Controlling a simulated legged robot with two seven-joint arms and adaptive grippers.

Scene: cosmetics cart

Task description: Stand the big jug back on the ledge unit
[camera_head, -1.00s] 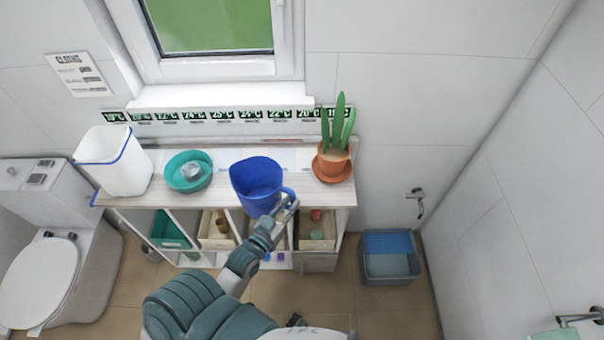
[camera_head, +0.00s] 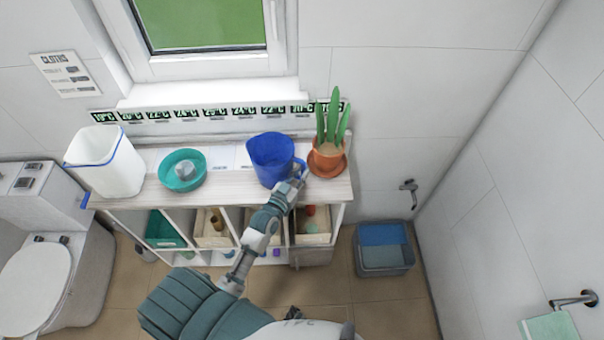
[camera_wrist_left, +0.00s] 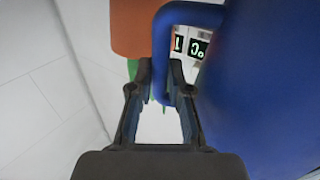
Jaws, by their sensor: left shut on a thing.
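The big blue jug (camera_head: 272,158) is upright at the top of the white ledge unit (camera_head: 226,190), between the teal bowl and the potted plant. I cannot tell whether its base touches the top. My left gripper (camera_head: 297,178) is shut on the jug's handle, on the jug's right side. In the left wrist view the fingers (camera_wrist_left: 160,88) close around the blue handle (camera_wrist_left: 160,50), with the jug's body (camera_wrist_left: 265,90) filling the right side. My right gripper is not in view.
A potted plant (camera_head: 328,160) in an orange pot stands close to the jug's right. A teal bowl (camera_head: 183,184) and a white bin (camera_head: 112,170) stand to the left. The wall with a temperature strip (camera_head: 215,112) is behind. A grey-blue crate (camera_head: 384,258) is on the floor.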

